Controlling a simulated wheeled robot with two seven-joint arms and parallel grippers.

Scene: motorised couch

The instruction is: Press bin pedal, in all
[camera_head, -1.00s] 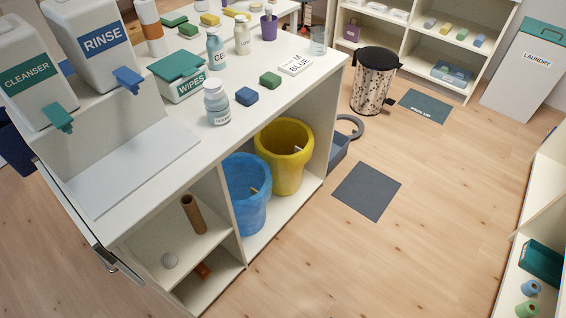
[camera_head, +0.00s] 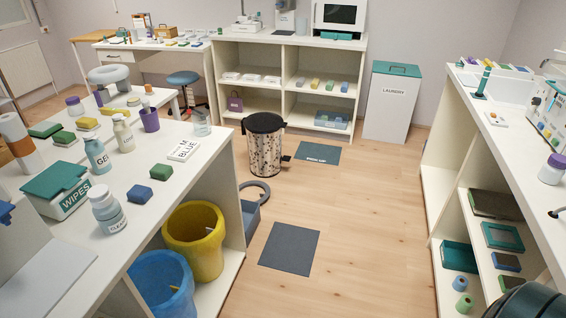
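The pedal bin (camera_head: 265,150) stands upright on the wooden floor in the middle distance, just past the end of the left counter. It has a speckled metallic body and a round black lid (camera_head: 263,122) that looks shut. A small black part (camera_head: 286,158) sticks out low on its right side and looks like the pedal, but it is too small to be sure.
The left counter (camera_head: 150,185) holds bottles and boxes, with blue and yellow bins below. A dark mat (camera_head: 290,249), a grey floor device (camera_head: 252,212) and a teal mat (camera_head: 318,153) lie near the pedal bin. Right shelves (camera_head: 445,190) border a clear floor aisle.

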